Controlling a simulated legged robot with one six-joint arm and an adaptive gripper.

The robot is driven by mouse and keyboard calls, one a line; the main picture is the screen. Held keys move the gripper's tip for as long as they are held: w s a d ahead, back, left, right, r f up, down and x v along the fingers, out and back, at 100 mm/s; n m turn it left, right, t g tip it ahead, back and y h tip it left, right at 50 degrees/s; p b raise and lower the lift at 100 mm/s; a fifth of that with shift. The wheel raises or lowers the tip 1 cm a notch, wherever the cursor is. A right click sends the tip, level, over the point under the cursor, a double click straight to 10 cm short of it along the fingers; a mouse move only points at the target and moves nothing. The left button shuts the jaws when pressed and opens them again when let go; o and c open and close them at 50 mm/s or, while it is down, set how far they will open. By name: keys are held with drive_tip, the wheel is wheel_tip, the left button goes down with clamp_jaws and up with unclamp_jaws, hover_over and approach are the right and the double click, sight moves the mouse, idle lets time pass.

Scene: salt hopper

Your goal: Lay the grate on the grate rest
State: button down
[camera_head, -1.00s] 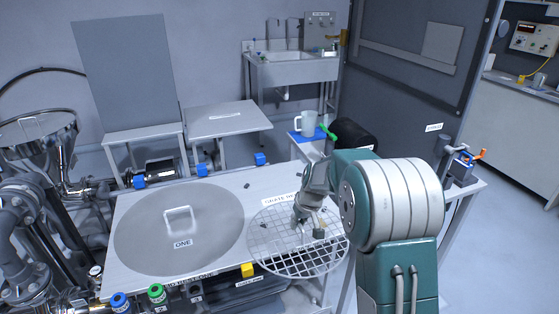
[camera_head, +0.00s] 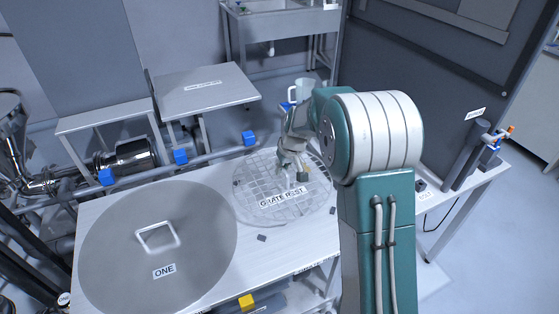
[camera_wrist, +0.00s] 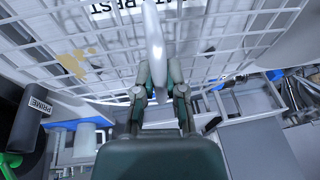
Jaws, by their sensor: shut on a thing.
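The grate (camera_head: 262,170), a round wire mesh, is over the pale bench top. The "GRATE REST" label (camera_head: 281,198) shows through its near part. My gripper (camera_head: 291,168) is above the middle of the grate and is shut on it. In the wrist view the fingers (camera_wrist: 159,88) close on a pale upright handle, and the mesh (camera_wrist: 225,45) spreads beyond them. Part of the label (camera_wrist: 125,8) shows past the bars. I cannot tell whether the grate touches the bench. My arm hides the ground right of the grate.
A large grey lid marked ONE (camera_head: 195,215) lies on the bench left of the grate. Blue-handled valves (camera_head: 249,138) line a pipe behind. A yellow block (camera_head: 246,301) is at the front edge. A dark panel (camera_head: 440,60) stands at the right.

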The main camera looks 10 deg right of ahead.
sight(284, 180)
drive_tip(key=shift+f, duration=3.35)
drive_tip(key=shift+s+f, duration=0.1)
drive_tip(key=shift+f, duration=0.35)
drive_tip(key=c, duration=0.6)
unclamp_jaws()
drive_tip(key=shift+c, duration=0.2)
drive_tip(key=v, duration=1.2)
drive_tip(key=s+a+r+t, duration=0.1)
drive_tip(key=s+a+r, duration=0.1)
drive_tip(key=s+r, duration=1.1)
drive_tip(key=s+m+t+h, duration=0.2)
drive_tip(key=s, duration=1.5)
drive_tip(key=shift+s+r, duration=0.35)
drive_tip(key=shift+r, duration=0.1)
